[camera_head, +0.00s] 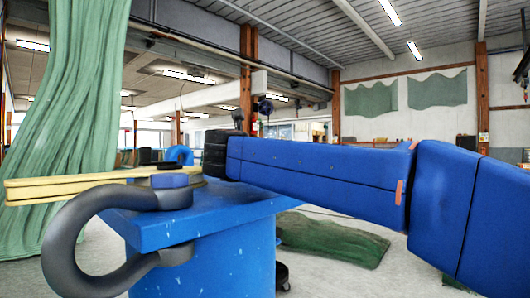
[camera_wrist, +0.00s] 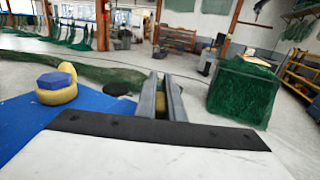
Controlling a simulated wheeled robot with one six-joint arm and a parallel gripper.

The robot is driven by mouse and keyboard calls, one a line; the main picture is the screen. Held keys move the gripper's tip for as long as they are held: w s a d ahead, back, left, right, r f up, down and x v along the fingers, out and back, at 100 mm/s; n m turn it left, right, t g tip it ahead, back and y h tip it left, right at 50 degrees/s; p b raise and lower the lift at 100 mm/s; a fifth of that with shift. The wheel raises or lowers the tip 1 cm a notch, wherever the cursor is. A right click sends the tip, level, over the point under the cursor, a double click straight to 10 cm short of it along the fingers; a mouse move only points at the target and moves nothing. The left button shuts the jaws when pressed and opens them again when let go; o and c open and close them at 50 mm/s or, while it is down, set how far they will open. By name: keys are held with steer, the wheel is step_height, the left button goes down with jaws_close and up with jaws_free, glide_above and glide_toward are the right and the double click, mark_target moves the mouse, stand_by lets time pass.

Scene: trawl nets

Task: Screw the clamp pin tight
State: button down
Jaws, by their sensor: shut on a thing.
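A dark grey C-shaped clamp (camera_head: 62,246) sits over the near left edge of the blue stand (camera_head: 214,262). A blue hexagonal head (camera_head: 169,181), which looks like the clamp pin's head, stands on its upper end; it also shows in the wrist view (camera_wrist: 55,81), at the left, with yellow around it. My gripper (camera_wrist: 160,98) is right of the blue head in the wrist view, shut on a small yellowish thing that I cannot identify. The head view does not show my fingers.
A green net curtain (camera_head: 75,110) hangs at the left. Green netting (camera_head: 330,239) lies on the floor behind the stand. A net-covered crate (camera_wrist: 243,91) stands right of my gripper in the wrist view. Open floor lies between.

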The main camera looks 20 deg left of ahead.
steer(key=shift+d+m+h, duration=0.2)
steer(key=shift+m+h, duration=0.5)
steer(key=shift+h, duration=0.4)
steer(key=c, duration=1.9)
jaws_free()
steer(key=shift+o, duration=0.2)
step_height(320, 180, up, 10)
